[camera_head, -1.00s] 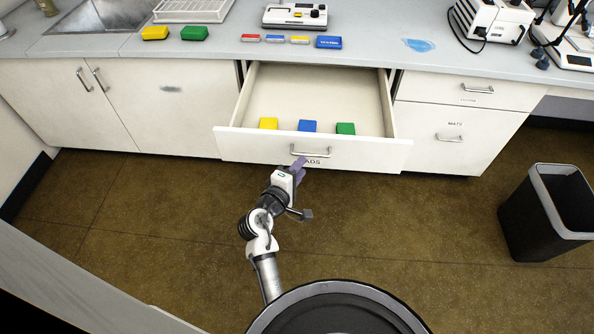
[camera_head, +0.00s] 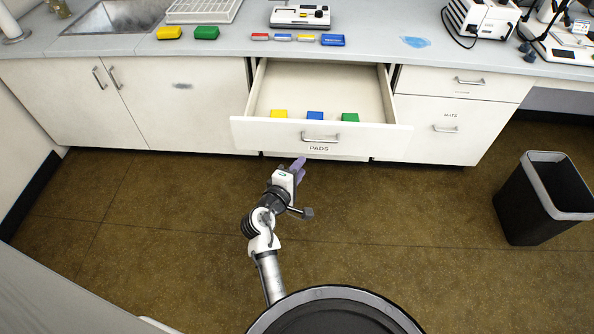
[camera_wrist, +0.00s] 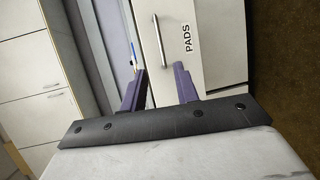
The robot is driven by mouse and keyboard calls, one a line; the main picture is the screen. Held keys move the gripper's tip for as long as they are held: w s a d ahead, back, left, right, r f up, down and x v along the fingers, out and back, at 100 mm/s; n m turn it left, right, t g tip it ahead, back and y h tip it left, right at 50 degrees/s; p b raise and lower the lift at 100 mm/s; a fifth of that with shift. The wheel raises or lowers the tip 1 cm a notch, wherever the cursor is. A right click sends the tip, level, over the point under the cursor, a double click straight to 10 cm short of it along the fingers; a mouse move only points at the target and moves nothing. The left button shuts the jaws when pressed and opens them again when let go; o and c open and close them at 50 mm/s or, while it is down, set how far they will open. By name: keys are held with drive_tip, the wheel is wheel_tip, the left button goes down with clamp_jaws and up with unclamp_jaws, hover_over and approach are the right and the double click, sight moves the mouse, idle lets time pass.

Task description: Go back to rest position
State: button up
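My gripper (camera_head: 297,170) is at the end of my arm, low in front of the cabinets. It has purple fingers, and in the wrist view the two fingers (camera_wrist: 160,88) stand apart with nothing between them. The drawer labelled PADS (camera_head: 368,139) is pulled open. Its handle (camera_head: 320,138) is a little beyond my fingertips, and the gripper is apart from it. The drawer front (camera_wrist: 205,55) also shows in the wrist view, with its label and handle. Inside the drawer are a yellow pad (camera_head: 279,114), a blue pad (camera_head: 315,116) and a green pad (camera_head: 350,117).
The counter (camera_head: 370,55) holds a yellow block (camera_head: 169,33), a green block (camera_head: 206,33), several small coloured boxes and instruments. A black bin (camera_head: 540,200) stands on the floor at right. The brown floor around my arm is clear.

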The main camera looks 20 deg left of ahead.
drive_tip(key=shift+s, duration=0.4)
